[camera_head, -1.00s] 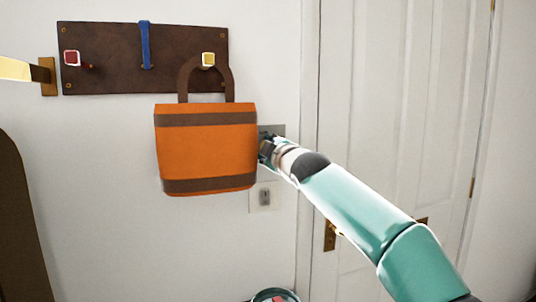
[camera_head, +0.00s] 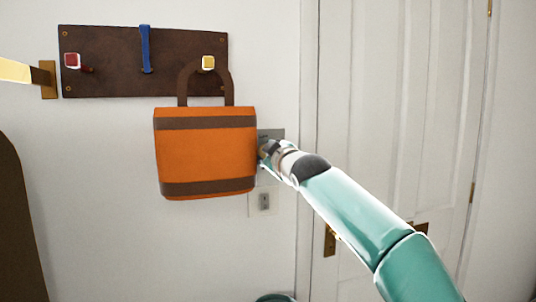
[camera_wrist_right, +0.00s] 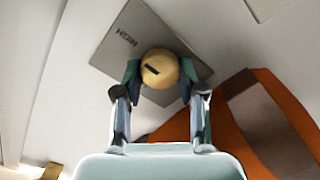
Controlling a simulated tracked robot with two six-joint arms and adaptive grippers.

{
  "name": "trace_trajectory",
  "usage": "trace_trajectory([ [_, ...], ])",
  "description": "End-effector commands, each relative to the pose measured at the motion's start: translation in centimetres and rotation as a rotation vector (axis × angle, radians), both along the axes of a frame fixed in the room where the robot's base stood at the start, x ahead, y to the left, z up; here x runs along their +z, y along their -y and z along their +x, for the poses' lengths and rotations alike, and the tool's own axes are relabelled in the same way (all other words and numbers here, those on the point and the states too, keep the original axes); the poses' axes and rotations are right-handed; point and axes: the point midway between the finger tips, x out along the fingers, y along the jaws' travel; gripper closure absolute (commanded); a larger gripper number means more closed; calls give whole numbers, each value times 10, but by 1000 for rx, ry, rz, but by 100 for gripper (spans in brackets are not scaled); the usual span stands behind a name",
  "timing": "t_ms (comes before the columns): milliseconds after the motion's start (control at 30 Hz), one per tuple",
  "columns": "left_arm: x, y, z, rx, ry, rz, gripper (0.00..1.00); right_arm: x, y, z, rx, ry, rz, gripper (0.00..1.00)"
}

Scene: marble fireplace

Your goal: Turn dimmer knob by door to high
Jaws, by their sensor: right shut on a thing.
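The dimmer knob (camera_wrist_right: 160,68) is a round tan knob with a short dark mark on its left part. It sits on a grey wall plate (camera_wrist_right: 110,48) printed "HIGH"; in the head view the plate (camera_head: 276,134) shows between the orange bag and the door frame, partly hidden. My right gripper (camera_wrist_right: 158,84) is shut on the knob, one finger on each side. In the head view the right gripper (camera_head: 264,152) is at the plate, beside the bag, and the knob is hard to make out. My left gripper is not in view.
An orange bag (camera_head: 205,150) hangs from a dark hook board (camera_head: 110,60) just left of the right gripper and shows close by in the wrist view (camera_wrist_right: 245,120). A light switch (camera_head: 264,201) is below. A white door (camera_head: 400,110) stands right.

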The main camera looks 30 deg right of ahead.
Motion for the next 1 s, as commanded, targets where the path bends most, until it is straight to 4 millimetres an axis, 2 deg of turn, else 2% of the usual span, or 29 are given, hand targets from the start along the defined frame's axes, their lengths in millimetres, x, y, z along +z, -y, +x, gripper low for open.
trace_trajectory([
  [33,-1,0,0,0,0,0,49,-9,0,3,0,-21,6,58],
  [167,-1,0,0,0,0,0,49,-8,0,2,-1,-19,5,37],
  [200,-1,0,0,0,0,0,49,-7,0,2,0,-17,4,35],
  [667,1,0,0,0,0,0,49,-2,-1,-6,-2,-9,1,35],
  [867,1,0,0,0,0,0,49,-2,-6,-28,-1,-8,0,35],
  [1000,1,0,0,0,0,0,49,-2,-12,-51,-1,-10,-1,35],
])
